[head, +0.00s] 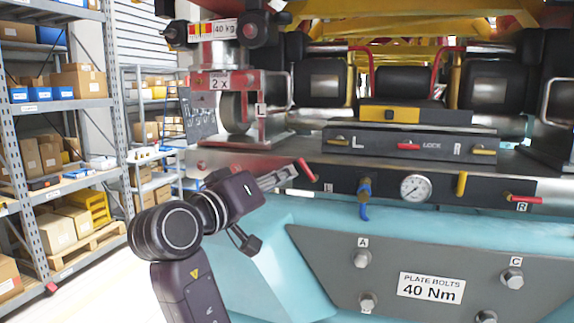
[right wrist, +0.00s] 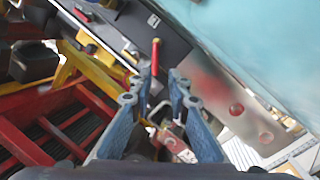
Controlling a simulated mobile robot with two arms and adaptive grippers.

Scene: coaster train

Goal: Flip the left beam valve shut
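The left beam valve has a red lever (head: 307,171) at the left end of the dark panel on the beam. The lever slants, upper end left. My right gripper (head: 290,174) reaches toward it from the left, its fingertips close to the lever. In the right wrist view the two blue-grey fingers (right wrist: 160,78) are spread open. The red lever (right wrist: 155,54) shows just beyond and between the tips. I cannot tell whether they touch. My left gripper is not in view.
The same panel carries a blue valve (head: 364,190), a pressure gauge (head: 415,188), a yellow handle (head: 462,184) and a red right lever (head: 524,199). Above is a lock box (head: 410,142). A bolted grey plate (head: 330,255) lies below. Shelves (head: 55,106) stand at left.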

